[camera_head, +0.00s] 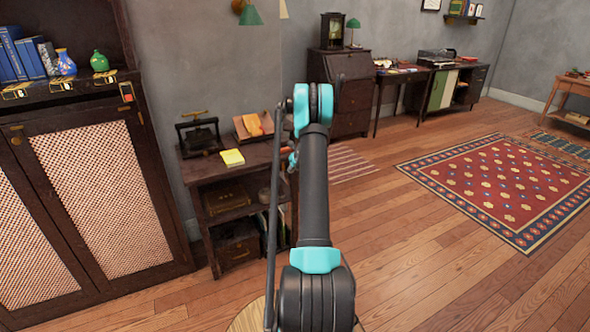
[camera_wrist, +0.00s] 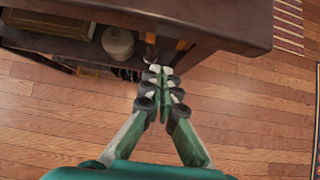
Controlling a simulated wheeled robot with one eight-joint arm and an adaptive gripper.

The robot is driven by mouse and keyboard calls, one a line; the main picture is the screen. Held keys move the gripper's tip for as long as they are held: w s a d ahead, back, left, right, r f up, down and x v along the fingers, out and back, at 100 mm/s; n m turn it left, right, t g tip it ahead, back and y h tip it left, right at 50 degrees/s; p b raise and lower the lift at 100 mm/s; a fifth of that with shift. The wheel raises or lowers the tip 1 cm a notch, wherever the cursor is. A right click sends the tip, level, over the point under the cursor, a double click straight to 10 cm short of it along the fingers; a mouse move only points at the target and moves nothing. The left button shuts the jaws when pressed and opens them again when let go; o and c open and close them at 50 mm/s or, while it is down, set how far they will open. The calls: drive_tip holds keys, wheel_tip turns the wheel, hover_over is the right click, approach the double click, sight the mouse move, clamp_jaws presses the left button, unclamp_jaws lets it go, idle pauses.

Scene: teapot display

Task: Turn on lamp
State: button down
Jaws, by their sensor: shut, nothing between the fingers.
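A small lamp with a green shade (camera_head: 353,24) stands on the tall dark desk at the back of the room in the head view. A green wall lamp (camera_head: 250,15) hangs at the top, cut by the frame edge. I cannot tell which lamp the task means, or whether either is lit. My gripper (camera_wrist: 160,71) is shut and empty in the wrist view, its fingertips near the dark shelf unit's edge. I cannot tell whether they touch it. No lamp shows in the wrist view.
The dark shelf unit (camera_head: 216,176) holds a black press (camera_head: 198,133) and yellow notes (camera_head: 232,157). A pale round jar (camera_wrist: 118,42) shows by the shelf in the wrist view. A tall cabinet (camera_head: 85,190) stands left. Wooden floor and a red rug (camera_head: 500,180) lie open at right.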

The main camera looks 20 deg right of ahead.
sight(287, 167)
drive_tip(key=shift+w+a+f, duration=0.1)
drive_tip(key=shift+w, duration=1.1)
drive_tip(key=shift+w+f+t, duration=0.1)
drive_tip(key=shift+w+t, duration=0.1)
drive_tip(key=shift+t, duration=0.1)
drive_tip(key=shift+r, duration=0.8)
drive_tip(key=shift+s, duration=0.15)
